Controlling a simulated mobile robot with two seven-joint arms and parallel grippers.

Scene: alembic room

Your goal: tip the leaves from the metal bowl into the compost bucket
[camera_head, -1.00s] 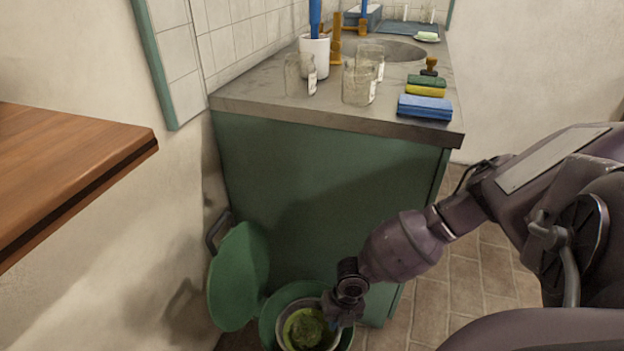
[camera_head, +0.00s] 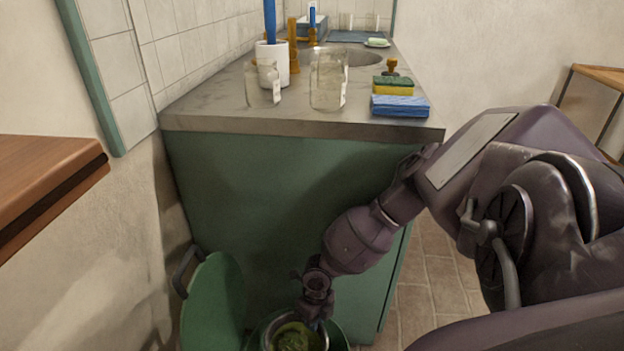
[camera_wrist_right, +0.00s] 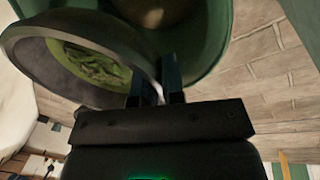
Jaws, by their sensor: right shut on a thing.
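The metal bowl (camera_head: 325,337) is at the bottom of the head view, cut off by the frame edge, with green leaves (camera_head: 292,339) in it. My right gripper (camera_head: 314,318) is shut on the bowl's rim. The right wrist view shows its fingers (camera_wrist_right: 157,88) on the rim of the bowl (camera_wrist_right: 40,68), with leaves (camera_wrist_right: 98,66) still inside. The green compost bucket (camera_head: 341,341) is below and around the bowl in the head view. Its wall (camera_wrist_right: 212,45) shows beside the bowl in the wrist view. How far the bowl is tilted is unclear. My left gripper is out of view.
The bucket's green lid (camera_head: 213,305) stands open at the left, near the wall. A green cabinet (camera_head: 280,215) with a grey countertop (camera_head: 200,108) rises behind the bucket. A wooden tabletop (camera_head: 45,180) juts in at left. Tiled floor (camera_head: 435,280) is free at right.

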